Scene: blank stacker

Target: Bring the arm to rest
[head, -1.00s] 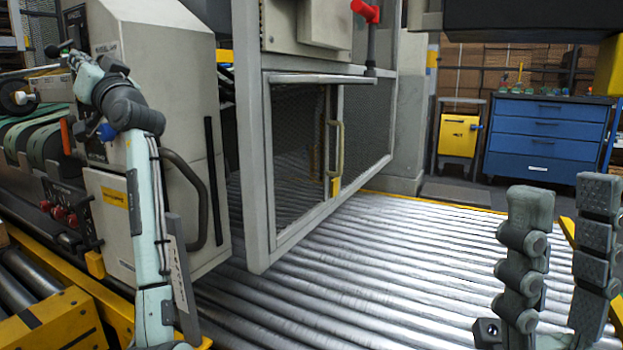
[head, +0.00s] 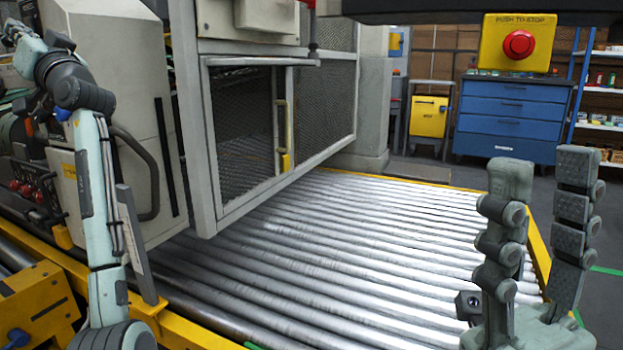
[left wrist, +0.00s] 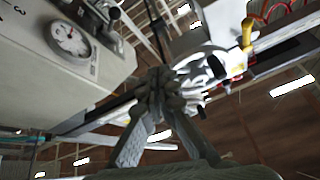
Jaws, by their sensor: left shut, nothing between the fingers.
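My left arm (head: 95,190) rises along the left edge in the head view and bends at a dark elbow. Its far end (head: 14,34) reaches the upper left corner, small and partly cut off beside the machine. In the left wrist view, the left gripper (left wrist: 160,88) has its two fingers converging at the tips, with nothing seen between them. My right gripper (head: 545,170) is at the lower right of the head view. Its two grey fingers point up and stand well apart, with nothing between them.
A roller conveyor (head: 330,235) with yellow edges fills the middle. A grey machine with a mesh cage (head: 325,110) stands left of centre. A red stop button (head: 519,44) on a yellow box hangs upper right. A blue drawer cabinet (head: 510,120) stands behind.

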